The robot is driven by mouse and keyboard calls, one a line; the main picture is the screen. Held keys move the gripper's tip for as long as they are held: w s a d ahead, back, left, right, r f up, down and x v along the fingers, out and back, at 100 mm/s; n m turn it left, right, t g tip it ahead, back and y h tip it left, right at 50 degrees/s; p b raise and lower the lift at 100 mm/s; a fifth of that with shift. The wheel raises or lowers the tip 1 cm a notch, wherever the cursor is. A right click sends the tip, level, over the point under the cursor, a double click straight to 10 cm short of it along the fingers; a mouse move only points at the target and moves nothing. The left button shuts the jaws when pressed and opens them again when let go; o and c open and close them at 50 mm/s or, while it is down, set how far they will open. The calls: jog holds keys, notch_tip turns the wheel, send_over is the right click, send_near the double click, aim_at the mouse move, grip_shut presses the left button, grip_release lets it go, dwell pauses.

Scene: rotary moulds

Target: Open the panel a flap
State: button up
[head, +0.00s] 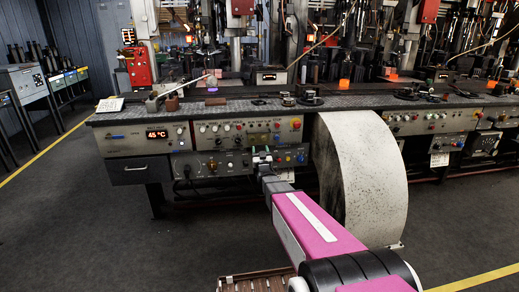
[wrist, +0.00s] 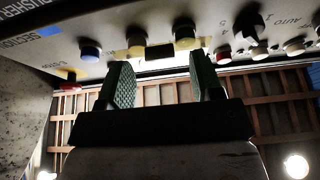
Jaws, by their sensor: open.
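A grey control panel (head: 222,164) with coloured knobs and buttons sits in the lower row of the machine's front, under another knobbed panel (head: 250,132). I cannot tell which part is the panel a flap; no flap stands visibly open. My gripper (head: 262,154) is in front of the lower panel and hides part of it. In the wrist view my gripper (wrist: 163,82) is open, with two green ribbed fingers apart and nothing between them. A panel face (wrist: 150,20) with yellow, blue, red and white knobs lies just beyond the fingertips; contact cannot be told.
A large pale curved guard (head: 365,175) stands close to the right of my arm. A temperature display (head: 157,134) and a dark drawer (head: 136,171) are at the left. The worktop (head: 230,106) above holds several small parts. The floor (head: 75,220) at left is clear.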

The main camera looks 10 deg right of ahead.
jog(key=shift+x, duration=1)
grip_shut()
jog(key=shift+s, duration=0.1)
jog(key=shift+s+r, duration=0.1)
